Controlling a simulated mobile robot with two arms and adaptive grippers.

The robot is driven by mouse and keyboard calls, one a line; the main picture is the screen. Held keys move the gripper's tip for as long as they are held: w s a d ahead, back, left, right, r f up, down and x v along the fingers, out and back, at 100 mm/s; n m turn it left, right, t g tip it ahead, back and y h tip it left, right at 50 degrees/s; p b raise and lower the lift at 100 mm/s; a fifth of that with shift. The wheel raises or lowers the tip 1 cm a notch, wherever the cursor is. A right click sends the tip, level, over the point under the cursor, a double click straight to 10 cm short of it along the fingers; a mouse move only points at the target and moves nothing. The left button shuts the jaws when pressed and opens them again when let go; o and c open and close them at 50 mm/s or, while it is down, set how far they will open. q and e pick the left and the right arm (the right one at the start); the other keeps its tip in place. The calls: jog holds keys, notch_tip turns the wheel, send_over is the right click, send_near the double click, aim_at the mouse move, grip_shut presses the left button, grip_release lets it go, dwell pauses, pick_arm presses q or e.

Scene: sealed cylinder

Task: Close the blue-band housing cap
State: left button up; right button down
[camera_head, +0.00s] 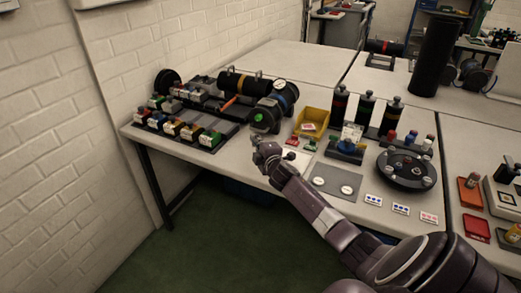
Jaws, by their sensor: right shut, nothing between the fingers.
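A black cylindrical housing (240,84) with metal fittings lies on its side on a dark base on the left part of the table. At its right end is a round dark cap with a blue band (288,97). A second round dark part with a green centre (261,118) sits just in front of it. I cannot tell how the cap meets the housing at this size. My right gripper (262,149) is shut and empty. It appears at the table's front edge, nearer than the green-centred part and apart from the cap. My left gripper is not in view.
A yellow bin (313,122), dark bottles (364,107) and a round black tray (406,168) are to the right. The table behind the housing (300,62) is clear.

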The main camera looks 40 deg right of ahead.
jog(key=v, duration=0.4)
jog(key=shift+v, duration=1.1)
jog(key=shift+s+a, duration=0.2)
jog(key=shift+s, duration=0.25)
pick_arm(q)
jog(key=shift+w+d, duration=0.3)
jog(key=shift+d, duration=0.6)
pick_arm(e)
jog(key=shift+s+a+r, duration=0.15)
